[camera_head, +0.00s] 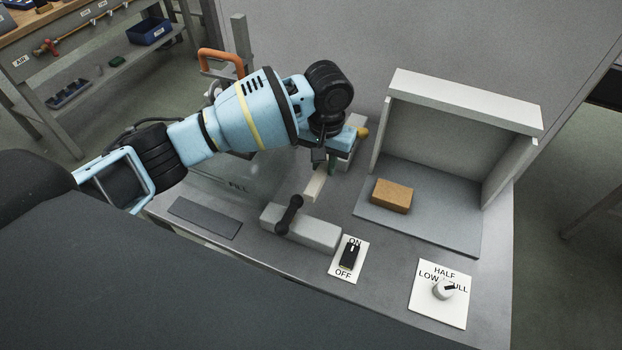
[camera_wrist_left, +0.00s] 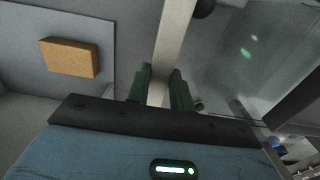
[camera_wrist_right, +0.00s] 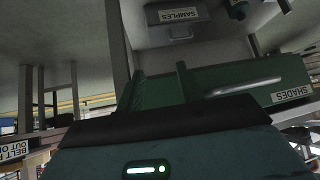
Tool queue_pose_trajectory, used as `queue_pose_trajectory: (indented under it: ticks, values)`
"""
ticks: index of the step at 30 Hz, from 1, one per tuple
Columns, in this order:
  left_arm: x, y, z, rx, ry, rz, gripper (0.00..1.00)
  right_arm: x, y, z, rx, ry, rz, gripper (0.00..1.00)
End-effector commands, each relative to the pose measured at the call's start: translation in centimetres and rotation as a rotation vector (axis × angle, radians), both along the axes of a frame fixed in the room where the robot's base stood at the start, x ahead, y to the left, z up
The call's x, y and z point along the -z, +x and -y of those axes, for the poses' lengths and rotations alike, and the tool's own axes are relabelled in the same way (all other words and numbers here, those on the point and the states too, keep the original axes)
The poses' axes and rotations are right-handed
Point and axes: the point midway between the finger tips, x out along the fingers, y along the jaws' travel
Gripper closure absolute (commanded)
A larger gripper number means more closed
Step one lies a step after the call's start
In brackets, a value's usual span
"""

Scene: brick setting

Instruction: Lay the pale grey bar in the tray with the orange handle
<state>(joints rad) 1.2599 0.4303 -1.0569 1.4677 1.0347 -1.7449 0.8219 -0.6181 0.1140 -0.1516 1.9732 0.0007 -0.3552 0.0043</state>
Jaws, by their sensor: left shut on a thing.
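My left gripper (camera_head: 328,165) is shut on the pale grey bar (camera_head: 314,186), above the workbench. In the left wrist view the bar (camera_wrist_left: 174,40) runs up from between the green fingers (camera_wrist_left: 163,88). An orange handle (camera_head: 221,57) stands behind my left arm at the back left of the bench. The tray itself is mostly hidden by the arm, and I cannot make out its inside. My right gripper (camera_wrist_right: 160,90) shows only in its own wrist view, with its fingers apart and nothing seen held between them.
A grey block (camera_head: 318,236) with a black lever (camera_head: 289,214) lies in front of the bar. An open-fronted white housing (camera_head: 462,102) stands at right, a tan block (camera_head: 392,196) on its base. An ON/OFF switch (camera_head: 350,254) and a dial (camera_head: 443,290) sit at the front.

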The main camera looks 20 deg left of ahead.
Motion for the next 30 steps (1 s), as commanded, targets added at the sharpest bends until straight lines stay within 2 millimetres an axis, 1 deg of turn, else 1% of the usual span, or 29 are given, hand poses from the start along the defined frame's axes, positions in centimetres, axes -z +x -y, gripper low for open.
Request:
queue_pose_trajectory:
  ticks: [1,3,6,10,14,20,23,29,30]
  values:
    - [1.6,-0.1,-0.1,-0.001,0.001,-0.007,1.00,0.4,-0.3,0.0,0.000,0.000,-0.008,0.64]
    - [3.2,-0.1,-0.1,-0.001,0.001,-0.008,1.00,0.6,-0.5,0.0,-0.001,0.000,-0.013,0.64]
    - [5.2,-0.1,-0.1,0.000,0.001,-0.005,1.00,0.9,-0.6,0.0,-0.002,-0.001,-0.019,0.64]
    - [6.9,0.0,0.0,-0.001,0.000,-0.002,1.00,1.2,-0.8,0.0,-0.003,-0.001,-0.023,0.64]
    - [7.5,0.0,0.0,0.000,0.000,0.000,1.00,1.2,-0.7,0.0,-0.004,-0.001,-0.022,0.64]
    - [7.5,0.0,-0.3,-0.001,0.000,0.002,1.00,1.0,-0.5,0.0,-0.003,0.000,-0.017,0.64]
    - [7.4,0.1,-1.3,-0.004,0.002,0.003,1.00,0.8,-0.3,0.0,-0.004,0.000,-0.013,0.64]
    - [7.3,0.2,-4.4,-0.004,0.002,0.003,1.00,0.3,0.1,0.0,-0.004,0.001,-0.001,0.64]
    - [8.0,0.1,-4.1,0.000,0.000,0.000,1.00,0.4,0.0,0.0,-0.003,0.001,-0.004,0.64]
